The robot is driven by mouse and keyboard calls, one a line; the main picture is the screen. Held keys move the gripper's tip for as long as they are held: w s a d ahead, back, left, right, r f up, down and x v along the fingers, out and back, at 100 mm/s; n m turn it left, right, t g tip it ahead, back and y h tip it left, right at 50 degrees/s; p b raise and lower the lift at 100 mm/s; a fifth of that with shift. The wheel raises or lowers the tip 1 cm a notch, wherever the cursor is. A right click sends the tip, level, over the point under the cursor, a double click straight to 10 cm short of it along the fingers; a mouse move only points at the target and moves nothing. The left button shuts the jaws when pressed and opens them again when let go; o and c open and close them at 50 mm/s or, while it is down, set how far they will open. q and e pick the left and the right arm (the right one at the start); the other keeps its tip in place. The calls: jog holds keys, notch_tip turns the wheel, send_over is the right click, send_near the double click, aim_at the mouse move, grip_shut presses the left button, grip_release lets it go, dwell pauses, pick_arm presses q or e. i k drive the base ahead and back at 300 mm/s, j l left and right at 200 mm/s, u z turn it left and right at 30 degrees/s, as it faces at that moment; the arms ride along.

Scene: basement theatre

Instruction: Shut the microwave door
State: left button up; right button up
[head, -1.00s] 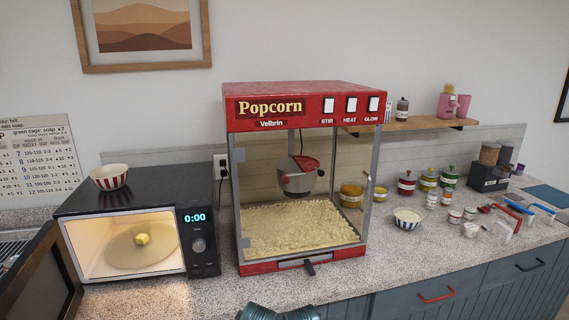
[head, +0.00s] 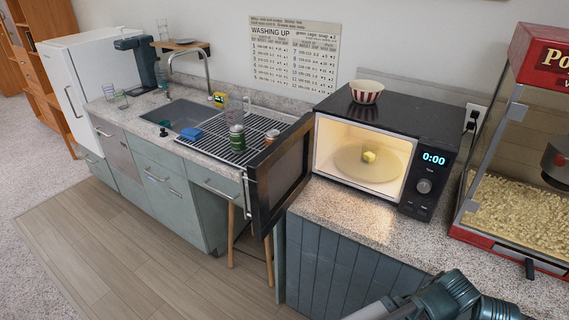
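The black microwave (head: 401,111) stands on the speckled counter, lit inside, its display reading 0:00. Its door (head: 284,172) is swung wide open to the left, past the counter's front edge. A red-and-white striped bowl (head: 367,91) rests on top of the microwave. Part of my arm shows at the bottom right, in front of the counter. Neither gripper's fingertips can be seen.
The popcorn machine (head: 512,160) stands right of the microwave. Left of the door are a drying rack (head: 225,152) with jars, a sink (head: 185,113) and a white fridge (head: 85,65). The wooden floor (head: 110,240) in front is clear.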

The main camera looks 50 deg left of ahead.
aim_at(276, 177)
jog(key=k+j, duration=0.1)
jog(key=j, duration=0.3)
jog(key=k+j, duration=0.15)
jog(key=j, duration=0.2)
jog(key=k+j, duration=0.1)
jog(key=j, duration=0.3)
jog(key=k+j, duration=0.15)
jog(key=j, duration=0.25)
jog(key=k+j, duration=0.1)
jog(key=j, duration=0.25)
jog(key=k+j, duration=0.1)
jog(key=j, duration=0.3)
jog(key=k+j, duration=0.15)
jog(key=j, duration=0.2)
jog(key=k+j, duration=0.1)
jog(key=j, duration=0.3)
jog(key=j+u, duration=0.45)
jog(key=k+l, duration=0.05)
